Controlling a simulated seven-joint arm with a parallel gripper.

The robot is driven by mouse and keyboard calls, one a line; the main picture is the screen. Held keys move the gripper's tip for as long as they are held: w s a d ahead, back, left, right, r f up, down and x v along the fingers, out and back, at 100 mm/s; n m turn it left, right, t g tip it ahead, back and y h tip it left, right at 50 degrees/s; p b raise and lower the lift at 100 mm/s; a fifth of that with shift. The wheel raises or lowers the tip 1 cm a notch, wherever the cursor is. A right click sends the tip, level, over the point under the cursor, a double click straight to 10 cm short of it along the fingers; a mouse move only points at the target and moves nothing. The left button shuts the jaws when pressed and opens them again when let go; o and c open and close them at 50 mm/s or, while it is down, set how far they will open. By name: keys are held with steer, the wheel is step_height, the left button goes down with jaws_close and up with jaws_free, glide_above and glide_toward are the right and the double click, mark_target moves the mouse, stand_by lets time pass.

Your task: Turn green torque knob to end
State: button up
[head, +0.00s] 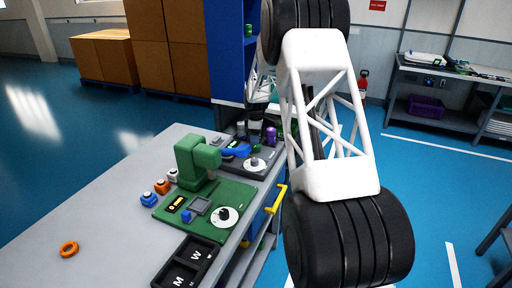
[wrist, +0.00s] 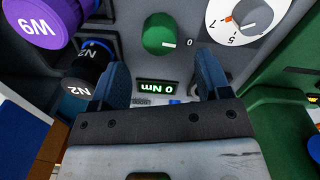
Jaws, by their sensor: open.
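The green torque knob (wrist: 158,33) is at the top middle of the wrist view, on a grey panel. Its pale pointer line faces right, toward a "0" mark. A small display (wrist: 157,87) below it reads "0 Nm". My gripper (wrist: 162,65) is open and empty, its two dark blue fingers apart on either side below the knob, not around it. In the head view, the grey device (head: 262,173) with the panel stands at the table's far end; my arm covers part of that area and I cannot make out the fingers there.
A white numbered dial (wrist: 240,20) sits right of the knob. A green machine (head: 196,160) on a green base stands nearer on the grey table (head: 100,215).

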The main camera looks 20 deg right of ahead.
mark_target(256, 146)
steer(key=shift+w+d+f, duration=0.1)
steer(key=shift+w+f, duration=0.05)
steer(key=shift+f, duration=2.85)
steer(key=c, duration=0.9)
